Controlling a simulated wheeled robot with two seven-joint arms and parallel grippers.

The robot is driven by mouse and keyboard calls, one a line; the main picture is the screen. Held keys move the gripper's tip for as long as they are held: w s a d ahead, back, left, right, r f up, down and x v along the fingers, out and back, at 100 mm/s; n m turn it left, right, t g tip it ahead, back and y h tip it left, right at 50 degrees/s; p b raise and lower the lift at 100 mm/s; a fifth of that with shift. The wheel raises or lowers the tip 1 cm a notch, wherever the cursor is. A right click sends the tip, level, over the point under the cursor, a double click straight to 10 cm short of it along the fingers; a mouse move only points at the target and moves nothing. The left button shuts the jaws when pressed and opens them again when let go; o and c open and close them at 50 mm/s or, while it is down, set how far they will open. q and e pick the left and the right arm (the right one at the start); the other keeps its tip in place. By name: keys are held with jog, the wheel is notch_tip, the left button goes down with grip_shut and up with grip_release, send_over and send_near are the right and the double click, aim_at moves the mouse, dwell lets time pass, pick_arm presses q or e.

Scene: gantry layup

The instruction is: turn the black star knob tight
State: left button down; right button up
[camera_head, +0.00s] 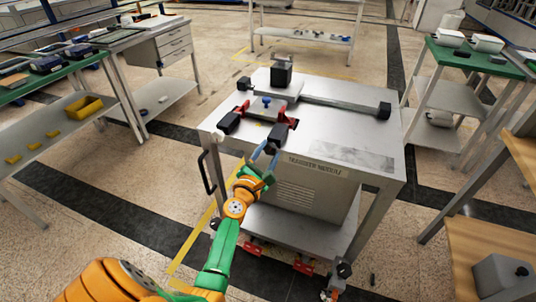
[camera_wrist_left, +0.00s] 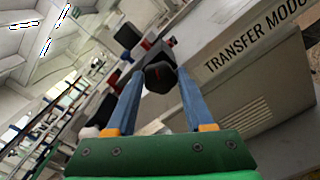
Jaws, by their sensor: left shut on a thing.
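My left gripper (camera_head: 265,154) reaches up to the front edge of the steel cart (camera_head: 345,130), below the red and black clamps. In the head view the knob is small and partly hidden by the fingers. My right gripper is not in view.
On the cart top are two red and black clamps (camera_head: 280,133), a blue knob (camera_head: 267,100), a black block (camera_head: 281,75) and a long rail (camera_head: 335,101). A black side handle (camera_head: 206,173) sticks out left of my arm. The cart top's front right is clear.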

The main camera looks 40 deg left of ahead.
pick_arm(q)
jog(key=m, duration=0.3)
jog(key=shift+f+m, duration=0.1)
jog(key=shift+m, duration=0.3)
jog(key=m, duration=0.2)
jog(key=shift+m, duration=0.3)
jog(key=m, duration=0.3)
jog(key=shift+m, duration=0.3)
jog(key=m+p, duration=0.1)
jog(key=m, duration=0.2)
jog(key=shift+m, duration=0.4)
jog(key=m+p, duration=0.1)
jog(key=m, duration=0.3)
jog(key=m+p, duration=0.1)
jog(key=m, duration=0.3)
jog(key=shift+f, duration=0.1)
jog(key=m, duration=0.4)
jog(key=shift+p, duration=0.4)
jog(key=shift+f+m, duration=0.1)
jog(key=shift+m, duration=1.6)
jog(key=shift+a+m, duration=0.1)
jog(key=shift+m, duration=0.2)
